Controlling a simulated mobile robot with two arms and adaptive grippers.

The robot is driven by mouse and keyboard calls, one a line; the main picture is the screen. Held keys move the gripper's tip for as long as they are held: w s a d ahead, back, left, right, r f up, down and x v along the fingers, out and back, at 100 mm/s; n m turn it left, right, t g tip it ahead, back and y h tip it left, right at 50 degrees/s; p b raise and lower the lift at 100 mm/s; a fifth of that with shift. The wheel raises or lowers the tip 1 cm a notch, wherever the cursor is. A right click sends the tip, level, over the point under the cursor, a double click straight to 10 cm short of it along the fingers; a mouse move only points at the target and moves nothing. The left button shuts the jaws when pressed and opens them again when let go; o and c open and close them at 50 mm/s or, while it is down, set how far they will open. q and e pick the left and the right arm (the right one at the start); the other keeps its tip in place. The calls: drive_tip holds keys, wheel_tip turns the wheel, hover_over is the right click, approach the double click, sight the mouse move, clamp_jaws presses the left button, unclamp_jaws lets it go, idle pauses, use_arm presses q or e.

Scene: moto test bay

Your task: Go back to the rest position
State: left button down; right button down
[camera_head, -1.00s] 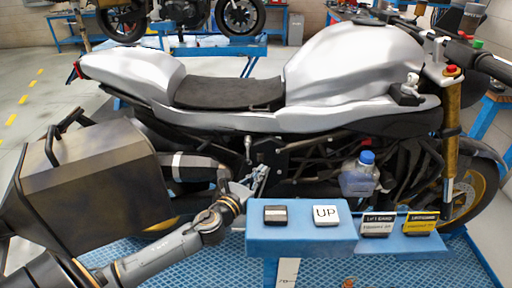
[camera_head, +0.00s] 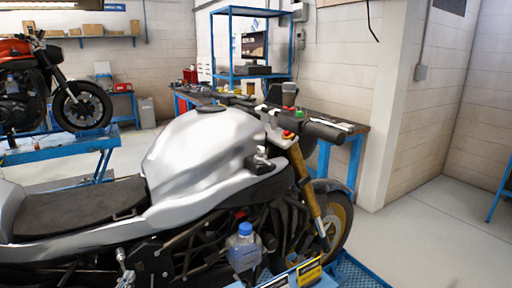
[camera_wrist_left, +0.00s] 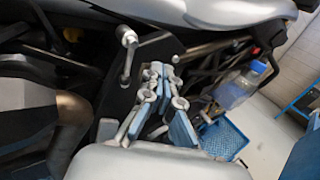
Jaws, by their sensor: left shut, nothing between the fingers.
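My left gripper (camera_wrist_left: 160,82) shows in the left wrist view. Its fingers are together with nothing between them, in front of the motorcycle's dark engine side, close to a chrome lever (camera_wrist_left: 129,52). I cannot tell whether it touches the motorcycle. In the head view the left gripper is at most a small part at the bottom edge, hard to make out. The silver motorcycle (camera_head: 195,150) fills the lower left of the head view. My right gripper is not in view.
A bottle with a blue cap (camera_head: 243,248) sits beside the engine; it also shows in the left wrist view (camera_wrist_left: 236,88). A yellow label block (camera_head: 309,273) is at the bottom. A workbench (camera_head: 350,140) and a blue shelf (camera_head: 232,75) stand behind.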

use_arm(q)
drive_tip(key=s+a+f+n+g+y, duration=0.1)
drive_tip(key=s+f+n+g, duration=0.3)
drive_tip(key=f, duration=0.8)
drive_tip(key=s+a+f+n+g, duration=0.15)
drive_tip(key=s+f+n, duration=0.25)
drive_tip(key=f+n, duration=0.5)
drive_tip(key=s+a+f+n+g+y, duration=0.1)
drive_tip(key=s+f+n+g, duration=0.3)
drive_tip(key=f, duration=1)
drive_tip(key=s+d+f+n+g, duration=0.35)
drive_tip(key=s+f+n, duration=0.35)
drive_tip(key=s+f, duration=0.7)
drive_tip(key=s+d+f+n+g, duration=0.1)
drive_tip(key=s+d+f+n, duration=0.1)
drive_tip(key=s, duration=0.5)
drive_tip(key=s+d+f+n+g+h, duration=0.1)
drive_tip(key=s+d+f+n, duration=0.2)
drive_tip(key=s, duration=0.5)
drive_tip(key=s+d+f+n+g+h, duration=0.1)
drive_tip(key=s+d+f+n+g, duration=0.1)
drive_tip(key=s, duration=0.6)
drive_tip(key=shift+d+f+n+b, duration=0.3)
drive_tip(key=shift+d+f+n, duration=0.35)
drive_tip(key=shift+d+n, duration=0.6)
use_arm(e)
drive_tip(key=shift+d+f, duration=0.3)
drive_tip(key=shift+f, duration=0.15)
